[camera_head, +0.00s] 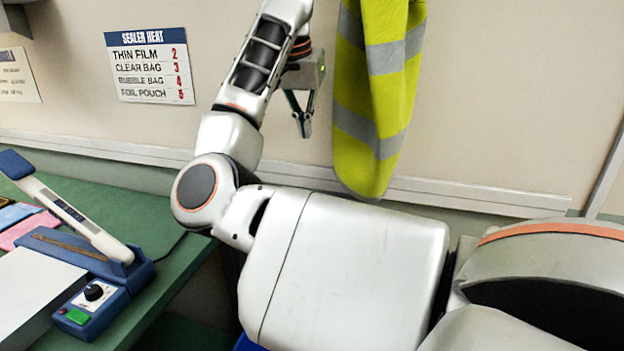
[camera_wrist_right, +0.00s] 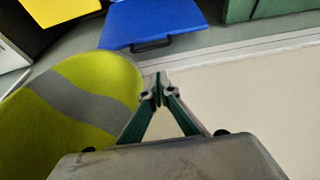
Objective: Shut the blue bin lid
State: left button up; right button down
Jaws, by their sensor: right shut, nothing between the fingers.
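A blue panel with a dark handle, which looks like the blue bin lid (camera_wrist_right: 140,22), is at the top of the right wrist view. I cannot tell from this angle whether it is open or shut. In the head view only a small blue patch (camera_head: 247,343) shows at the bottom edge, below my arm; the rest is hidden. My right gripper (camera_head: 303,122) is raised in front of the wall, left of the hi-vis vest. In the wrist view its fingertips (camera_wrist_right: 160,92) are together and empty, apart from the blue lid. My left gripper is not in view.
The yellow-green vest (camera_head: 375,100) hangs on the wall close to my right gripper. A green bench (camera_head: 150,222) with a blue and white sealer (camera_head: 90,300) stands at left. A yellow panel (camera_wrist_right: 60,10) and a green one (camera_wrist_right: 270,8) flank the blue lid.

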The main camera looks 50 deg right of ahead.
jog(key=b+x, duration=0.3)
jog(key=x, duration=1.5)
jog(key=shift+d+f, duration=0.15)
jog(key=shift+f, duration=0.15)
jog(key=shift+w+d+f, duration=0.1)
jog(key=shift+w+f, duration=0.05)
jog(key=shift+f, duration=0.2)
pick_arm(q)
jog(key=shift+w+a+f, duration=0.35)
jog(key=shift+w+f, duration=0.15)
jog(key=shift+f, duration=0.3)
pick_arm(e)
jog(key=shift+d+f, duration=0.1)
jog(key=shift+f, duration=0.15)
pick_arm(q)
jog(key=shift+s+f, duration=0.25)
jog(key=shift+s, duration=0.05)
